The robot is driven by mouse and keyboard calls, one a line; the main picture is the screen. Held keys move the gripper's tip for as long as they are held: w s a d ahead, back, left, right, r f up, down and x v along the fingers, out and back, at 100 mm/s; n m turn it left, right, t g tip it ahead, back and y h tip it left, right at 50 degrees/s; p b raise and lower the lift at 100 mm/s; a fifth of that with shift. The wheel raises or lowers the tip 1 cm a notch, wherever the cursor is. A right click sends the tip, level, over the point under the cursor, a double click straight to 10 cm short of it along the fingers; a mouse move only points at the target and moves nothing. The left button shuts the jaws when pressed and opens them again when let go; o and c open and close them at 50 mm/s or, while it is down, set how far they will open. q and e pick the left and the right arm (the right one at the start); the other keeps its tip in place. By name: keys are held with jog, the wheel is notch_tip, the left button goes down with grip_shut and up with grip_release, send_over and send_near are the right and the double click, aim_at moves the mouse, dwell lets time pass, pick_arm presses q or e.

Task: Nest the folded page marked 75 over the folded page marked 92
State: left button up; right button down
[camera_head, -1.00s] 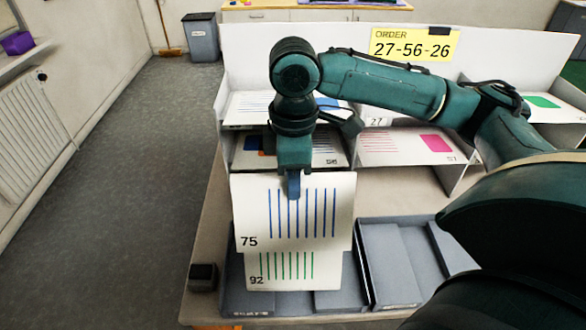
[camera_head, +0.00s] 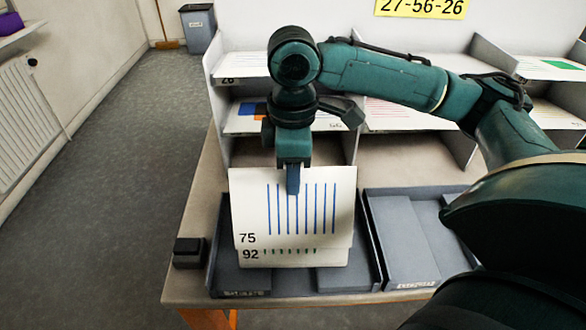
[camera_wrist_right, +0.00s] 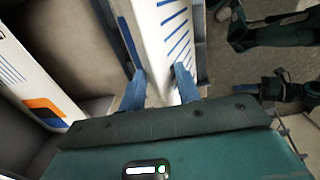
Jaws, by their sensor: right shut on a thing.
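The folded page marked 75 (camera_head: 298,212) is white with blue vertical lines and hangs upright below my right gripper (camera_head: 293,190). The right gripper is shut on its top fold; the page also shows between the fingers in the right wrist view (camera_wrist_right: 165,40). The folded page marked 92 (camera_head: 300,258), with green lines, stands in the left grey tray (camera_head: 368,270). Page 75 covers most of it from this view, so only its lower strip shows. I cannot tell whether the two pages touch.
A second grey tray (camera_head: 375,215) lies to the right. Behind stands a white shelf unit (camera_head: 385,150) with striped pages in its compartments. A small black box (camera_head: 189,252) sits on the table left of the tray. A yellow order sign (camera_head: 420,7) shows at the top.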

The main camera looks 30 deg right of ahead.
notch_tip(320, 180, down, 3)
jog(key=shift+r+b, duration=0.15)
jog(key=shift+b, duration=0.15)
pick_arm(q)
jog(key=shift+w+a+f+n, duration=0.1)
jog(key=shift+f+n, duration=0.05)
jog(key=shift+n, duration=0.15)
pick_arm(e)
jog(key=shift+f, duration=0.95)
jog(key=c, duration=0.9)
grip_release()
notch_tip(320, 180, up, 12)
jog(key=shift+f+p, duration=0.1)
jog(key=shift+p, duration=0.9)
jog(key=shift+r, duration=0.7)
pick_arm(q)
jog(key=shift+r, duration=0.65)
